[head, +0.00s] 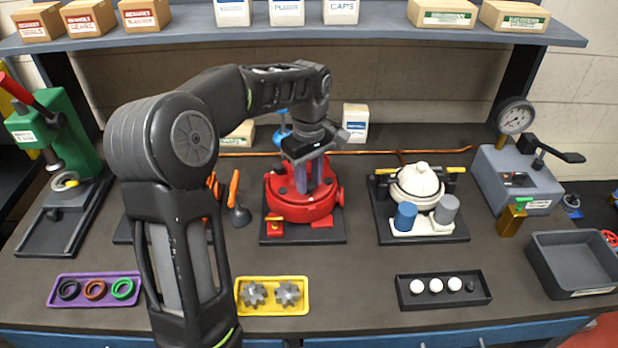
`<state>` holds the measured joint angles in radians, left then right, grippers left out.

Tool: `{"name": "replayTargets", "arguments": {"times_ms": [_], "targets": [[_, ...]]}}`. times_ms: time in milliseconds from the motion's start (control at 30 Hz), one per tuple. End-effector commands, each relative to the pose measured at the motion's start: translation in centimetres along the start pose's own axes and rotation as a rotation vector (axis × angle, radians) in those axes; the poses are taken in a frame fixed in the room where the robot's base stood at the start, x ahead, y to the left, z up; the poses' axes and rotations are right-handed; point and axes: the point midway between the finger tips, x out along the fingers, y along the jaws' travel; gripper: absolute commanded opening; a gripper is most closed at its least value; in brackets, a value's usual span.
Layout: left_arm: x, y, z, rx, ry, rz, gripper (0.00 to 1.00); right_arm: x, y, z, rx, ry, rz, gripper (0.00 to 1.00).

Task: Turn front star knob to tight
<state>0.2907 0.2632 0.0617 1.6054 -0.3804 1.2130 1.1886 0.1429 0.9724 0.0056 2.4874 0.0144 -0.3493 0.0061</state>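The red motor (300,210) stands on a dark base plate in the middle of the bench. My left arm reaches over it from the left, and my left gripper (308,182) points down at the top of the motor. Its fingertips are at or just above the red housing; I cannot tell whether they touch it or hold anything. The front star knob cannot be made out; the gripper covers the motor's top middle. A blue knob-like part (283,136) shows behind the gripper. My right gripper is not in view.
A white motor (417,190) stands to the right. A motor with orange parts (235,190) is partly hidden behind my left arm. In front lie a yellow gear tray (272,310), a purple ring tray (95,304) and a black tray (442,304). A shelf (390,32) with boxes spans the back.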

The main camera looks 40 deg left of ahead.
Motion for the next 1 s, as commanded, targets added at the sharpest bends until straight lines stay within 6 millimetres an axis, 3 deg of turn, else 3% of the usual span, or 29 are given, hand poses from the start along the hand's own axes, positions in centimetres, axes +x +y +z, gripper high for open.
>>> {"name": "replayTargets", "arguments": {"times_ms": [333,1000], "targets": [[-0.02,0.01,0.00,0.000,0.000,0.000,0.00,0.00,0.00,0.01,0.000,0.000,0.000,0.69],[-0.03,0.02,-0.01,0.086,0.001,0.000,0.00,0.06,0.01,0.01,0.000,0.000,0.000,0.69]]}}
